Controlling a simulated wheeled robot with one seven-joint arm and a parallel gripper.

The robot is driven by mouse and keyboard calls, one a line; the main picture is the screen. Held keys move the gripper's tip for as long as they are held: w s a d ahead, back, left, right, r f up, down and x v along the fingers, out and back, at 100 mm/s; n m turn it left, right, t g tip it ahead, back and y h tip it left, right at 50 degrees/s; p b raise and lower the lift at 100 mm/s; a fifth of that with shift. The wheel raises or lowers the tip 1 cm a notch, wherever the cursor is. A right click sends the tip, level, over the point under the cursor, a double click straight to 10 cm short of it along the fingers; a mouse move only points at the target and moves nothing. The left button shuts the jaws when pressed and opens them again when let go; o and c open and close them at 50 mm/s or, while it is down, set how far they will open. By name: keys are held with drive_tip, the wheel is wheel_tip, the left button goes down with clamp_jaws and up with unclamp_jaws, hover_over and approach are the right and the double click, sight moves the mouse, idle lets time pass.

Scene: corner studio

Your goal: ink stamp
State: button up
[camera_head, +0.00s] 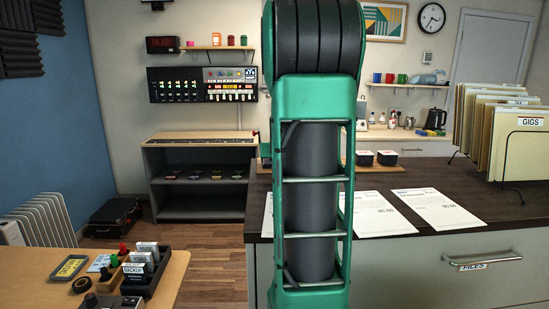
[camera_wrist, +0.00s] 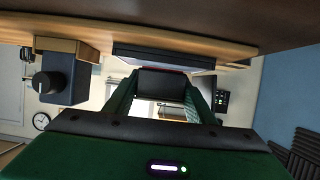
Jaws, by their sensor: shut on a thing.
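My gripper (camera_wrist: 161,76) shows in the wrist view with its two green fingers on either side of a dark block (camera_wrist: 160,84). A thin red edge runs along the block; it may be the ink stamp, but I cannot tell. In the head view my own arm hides the gripper and what it holds. Several printed paper sheets (camera_head: 437,209) lie flat on the dark counter (camera_head: 400,178). Two small dark boxes with white tops, a left one (camera_head: 365,158) and a right one (camera_head: 387,158), stand at the counter's far side, right of my arm.
A wire rack of folders (camera_head: 512,140) stands at the counter's right. A wooden table (camera_head: 40,270) at lower left holds a dark tray of labelled cases (camera_head: 142,268) and small knobbed items. In the wrist view, a dark box with a knob (camera_wrist: 60,80) is at left.

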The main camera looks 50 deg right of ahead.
drive_tip(key=shift+r, duration=3.5)
drive_tip(key=shift+s, duration=0.1)
